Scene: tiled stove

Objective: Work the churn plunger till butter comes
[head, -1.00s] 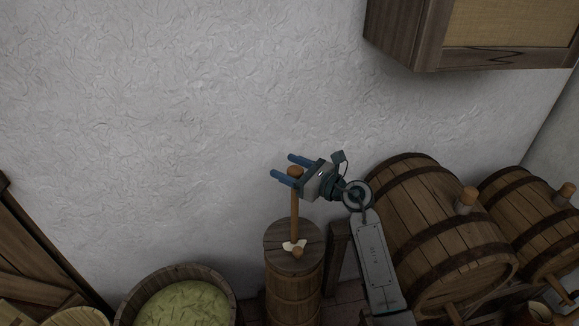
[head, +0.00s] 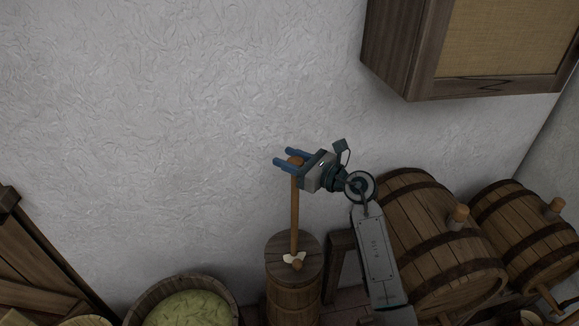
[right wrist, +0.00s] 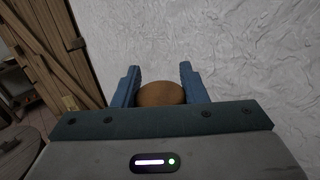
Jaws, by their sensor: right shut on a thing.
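The wooden churn (head: 293,291) stands upright against the white wall, below my right gripper. Its plunger rod (head: 295,218) rises upright out of the lid (head: 279,263). A pale creamy patch (head: 290,258) and a small wooden knob (head: 297,265) show on the lid around the rod's foot. My right gripper (head: 285,158) is shut on the plunger's rounded top, well above the lid. In the right wrist view the brown plunger top (right wrist: 161,94) sits between the two blue fingers. The inside of the churn is hidden. My left gripper is not in view.
Two barrels (head: 441,262) with bungs lie to the right of the churn on a wooden stand. A tub with green contents (head: 190,308) stands to the left. A wall cabinet (head: 490,45) hangs at the upper right. A wooden door (head: 35,262) is at the far left.

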